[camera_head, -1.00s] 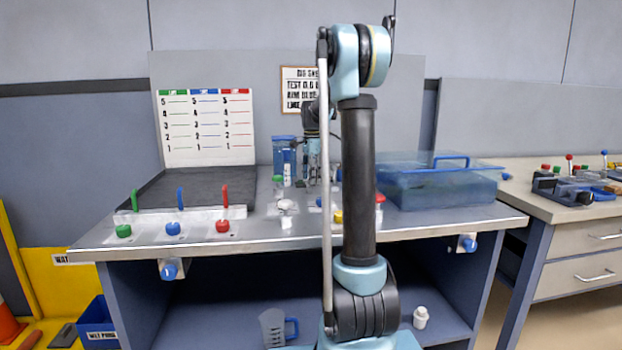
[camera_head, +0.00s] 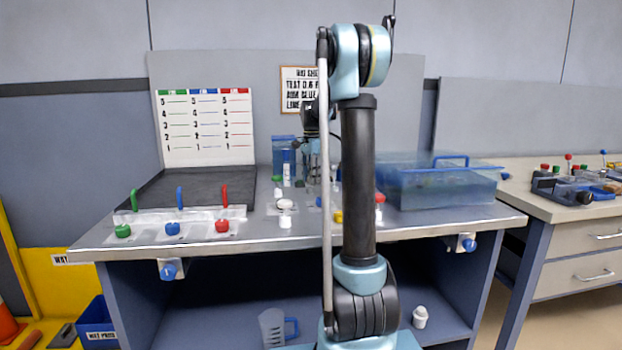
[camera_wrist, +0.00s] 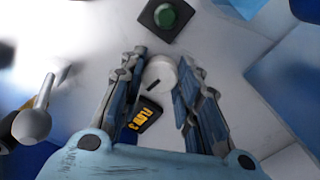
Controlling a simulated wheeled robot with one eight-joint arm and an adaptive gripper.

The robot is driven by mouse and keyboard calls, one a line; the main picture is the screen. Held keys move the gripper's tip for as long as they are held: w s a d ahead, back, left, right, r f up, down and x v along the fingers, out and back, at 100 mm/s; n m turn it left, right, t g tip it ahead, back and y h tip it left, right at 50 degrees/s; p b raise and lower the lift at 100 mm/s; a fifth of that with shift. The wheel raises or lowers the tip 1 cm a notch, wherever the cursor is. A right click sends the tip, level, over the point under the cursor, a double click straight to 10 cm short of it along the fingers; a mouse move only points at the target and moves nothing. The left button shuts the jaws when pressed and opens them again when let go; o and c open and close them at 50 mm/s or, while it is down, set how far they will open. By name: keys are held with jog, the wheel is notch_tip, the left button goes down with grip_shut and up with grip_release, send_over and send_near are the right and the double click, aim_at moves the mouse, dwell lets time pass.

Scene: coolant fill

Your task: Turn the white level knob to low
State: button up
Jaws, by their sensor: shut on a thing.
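The white knob (camera_wrist: 161,70) is round and sits between the fingers of my gripper (camera_wrist: 161,82) in the wrist view. My gripper is shut on it, one finger at each side. A short dark mark shows at the knob's lower left edge. A black label (camera_wrist: 146,114) with yellow marks lies just below the knob, too blurred to read. In the head view my gripper (camera_head: 314,172) is down at the bench top, partly hidden behind my arm. I cannot make out the knob there.
A green button on a black base (camera_wrist: 166,15) is just beyond the knob. A white ball-ended lever (camera_wrist: 33,122) stands to the left in the wrist view. A clear blue tank (camera_head: 440,187) is at the bench's right. Green, blue and red knobs (camera_head: 172,228) line its front left.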

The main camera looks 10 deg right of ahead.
jog(key=n, duration=0.4)
jog(key=shift+w+n, duration=0.1)
jog(key=shift+n, duration=0.6)
jog(key=o, duration=1.1)
notch_tip(320, 180, up, 12)
jog(key=shift+f, duration=0.1)
